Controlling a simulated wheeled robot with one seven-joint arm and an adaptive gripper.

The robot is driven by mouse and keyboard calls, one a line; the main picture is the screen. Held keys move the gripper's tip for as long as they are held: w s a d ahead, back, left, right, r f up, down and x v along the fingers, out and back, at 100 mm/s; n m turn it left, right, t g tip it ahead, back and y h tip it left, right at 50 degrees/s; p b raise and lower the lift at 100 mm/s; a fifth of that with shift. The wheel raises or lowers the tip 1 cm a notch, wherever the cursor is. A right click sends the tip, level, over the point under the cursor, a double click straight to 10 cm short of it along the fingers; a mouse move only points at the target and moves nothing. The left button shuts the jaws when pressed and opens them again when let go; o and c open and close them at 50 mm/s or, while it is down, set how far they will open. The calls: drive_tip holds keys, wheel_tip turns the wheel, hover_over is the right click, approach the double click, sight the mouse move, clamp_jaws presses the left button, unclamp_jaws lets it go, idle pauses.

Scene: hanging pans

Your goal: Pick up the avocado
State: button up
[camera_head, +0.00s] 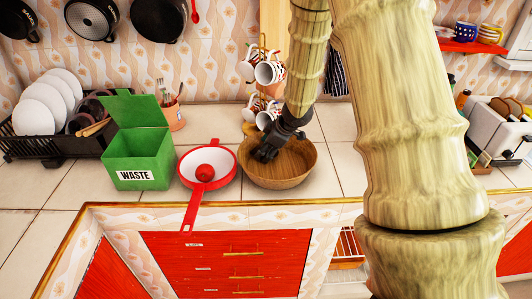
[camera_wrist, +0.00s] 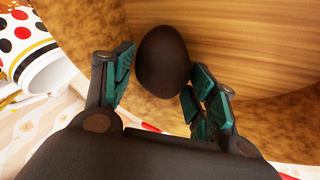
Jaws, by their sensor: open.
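The avocado (camera_wrist: 163,60) is a dark, egg-shaped fruit in the wrist view, lying inside the wooden bowl (camera_head: 295,175). The bowl's grained inner wall also fills the back of the wrist view (camera_wrist: 240,35). My gripper (camera_wrist: 158,85) is open, with its green-padded fingers on either side of the avocado's lower part. The right finger is very close to the avocado; I cannot tell whether it touches. In the head view my gripper (camera_head: 266,150) reaches down into the bowl from above, and the avocado is hidden there.
A red-rimmed pan (camera_head: 226,165) with a red item (camera_head: 205,173) in it stands left of the bowl. A green waste bin (camera_head: 140,155) is farther left. A mug rack with spotted mugs (camera_head: 268,73) stands behind the bowl. Tiled counter (camera_head: 343,165) is clear at the bowl's right.

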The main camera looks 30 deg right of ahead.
drive_tip(key=shift+w+f, duration=0.1)
drive_tip(key=shift+f, duration=0.05)
drive_tip(key=c, duration=0.7)
drive_tip(key=shift+c, duration=0.2)
wheel_tip(320, 180, up, 28)
drive_tip(key=p, duration=0.4)
drive_tip(key=shift+p, duration=0.35)
